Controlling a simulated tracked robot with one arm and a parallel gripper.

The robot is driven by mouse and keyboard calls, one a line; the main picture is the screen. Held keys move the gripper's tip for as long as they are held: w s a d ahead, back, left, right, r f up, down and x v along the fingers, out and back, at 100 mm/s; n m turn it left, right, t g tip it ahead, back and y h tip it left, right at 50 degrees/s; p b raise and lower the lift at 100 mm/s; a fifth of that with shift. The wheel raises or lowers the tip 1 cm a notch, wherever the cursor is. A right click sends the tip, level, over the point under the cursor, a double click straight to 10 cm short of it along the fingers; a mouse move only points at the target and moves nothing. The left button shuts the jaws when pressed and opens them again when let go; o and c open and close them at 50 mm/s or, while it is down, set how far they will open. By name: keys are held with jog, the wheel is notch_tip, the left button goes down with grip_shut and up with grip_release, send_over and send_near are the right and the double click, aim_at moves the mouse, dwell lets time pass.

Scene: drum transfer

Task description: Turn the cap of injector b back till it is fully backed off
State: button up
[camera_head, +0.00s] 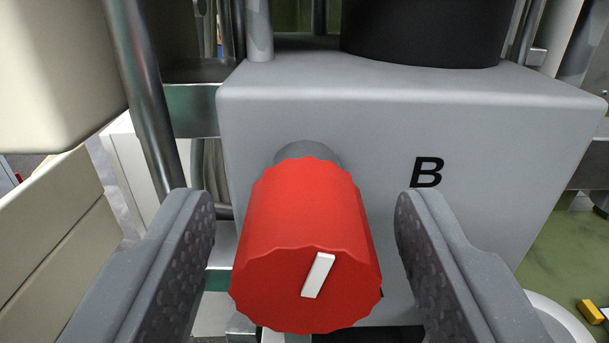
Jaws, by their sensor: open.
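The red cap (306,240) of injector b sticks out toward me from the front of a grey block (480,180) marked with a black letter B. Its edge is scalloped, and a white bar on its end face leans a little to the right at the top. A grey collar (307,153) shows behind the cap. My gripper (306,235) is open, with one textured finger to the left of the cap and one to the right. A gap shows on both sides, so neither finger appears to touch the cap.
A black cylinder (425,30) stands on top of the block. Metal posts (140,90) and a cream-coloured body (55,75) are close on the left. A small yellow object (590,312) lies at the lower right on a green surface (560,260).

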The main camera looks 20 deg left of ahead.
jog(key=shift+w, duration=0.2)
jog(key=c, duration=1)
jog(key=shift+b, duration=0.35)
jog(key=shift+f+n+b, duration=0.1)
jog(key=shift+n+b, duration=0.6)
jog(key=shift+b, duration=0.15)
jog(key=shift+n+b, duration=0.8)
jog(key=shift+b, duration=0.05)
jog(key=shift+r, duration=0.2)
